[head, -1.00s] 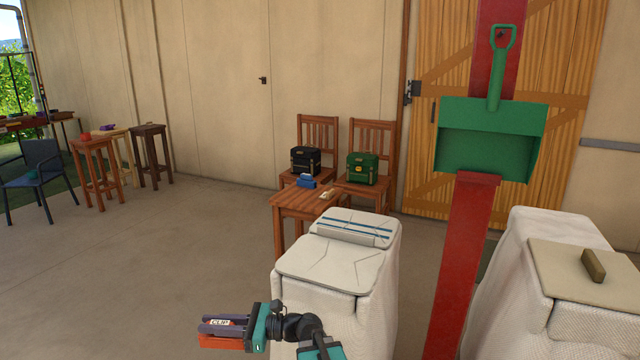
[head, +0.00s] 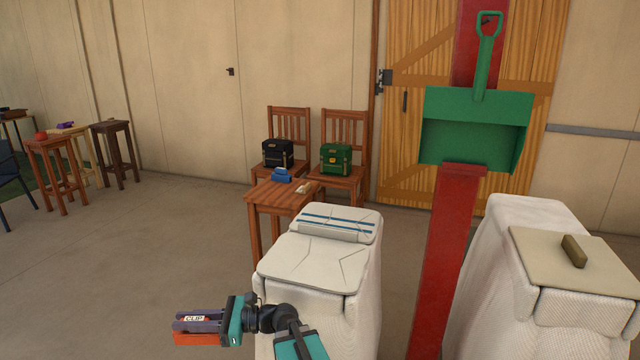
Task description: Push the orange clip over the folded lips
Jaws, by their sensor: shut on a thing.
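My gripper (head: 200,325) is at the lower left of the head view, shut on the orange clip (head: 195,339). A white label reading CLIP shows between the dark fingers. The gripper points left, in the air to the left of the near white sack (head: 290,325). The sack's folded lips (head: 338,224) form a flat white roll with blue stripes at the back of its top. The clip is apart from the lips. The sack's lower front is partly hidden by my arm.
A second white sack (head: 480,275) with a board and wooden handle on top stands at right. A red post (head: 440,270) with a green scoop (head: 475,130) rises between the sacks. A small wooden table (head: 262,198) and two chairs with boxes stand behind.

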